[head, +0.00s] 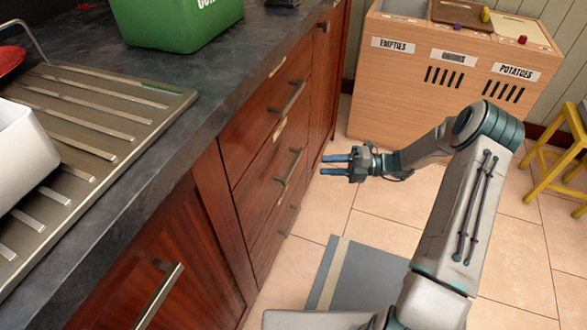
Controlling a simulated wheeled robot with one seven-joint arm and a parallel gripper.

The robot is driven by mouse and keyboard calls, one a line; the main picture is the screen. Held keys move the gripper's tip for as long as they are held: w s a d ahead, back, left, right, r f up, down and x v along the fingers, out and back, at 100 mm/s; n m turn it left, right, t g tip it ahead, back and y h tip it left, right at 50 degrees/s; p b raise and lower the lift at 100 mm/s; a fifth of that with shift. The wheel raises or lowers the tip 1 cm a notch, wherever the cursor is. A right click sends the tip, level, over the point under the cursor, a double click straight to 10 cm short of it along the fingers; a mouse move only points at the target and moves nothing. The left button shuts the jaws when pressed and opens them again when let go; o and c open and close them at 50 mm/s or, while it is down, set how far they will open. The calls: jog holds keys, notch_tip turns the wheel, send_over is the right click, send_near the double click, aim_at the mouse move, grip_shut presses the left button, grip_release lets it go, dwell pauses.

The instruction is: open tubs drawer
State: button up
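A stack of dark red wood drawers stands under the counter, all shut. The top drawer (262,112) and the middle drawer (262,180) each have a bar handle and a pale label too slanted to read. A lower drawer (266,243) also has a bar handle. I cannot tell which one is the tubs drawer. My gripper (325,165) has two blue fingers with a gap between them and points left toward the drawer fronts. It is open and empty, near the middle drawer's handle (289,166) in the picture but apart from it.
A wooden bin unit (400,95) labelled EMPTIES and POTATOES stands at the back. A yellow stool (555,170) is at the right. A grey mat (375,275) lies on the tiled floor. The dark counter (215,85) holds a green container (178,22).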

aim_at(295, 166)
jog(key=a+b, duration=0.1)
jog(key=a, duration=0.4)
jog(key=a+b, duration=0.1)
jog(key=a, duration=0.4)
jog(key=shift+s+a+b, duration=0.2)
jog(key=shift+a+b, duration=0.1)
jog(key=shift+a, duration=0.05)
grip_shut()
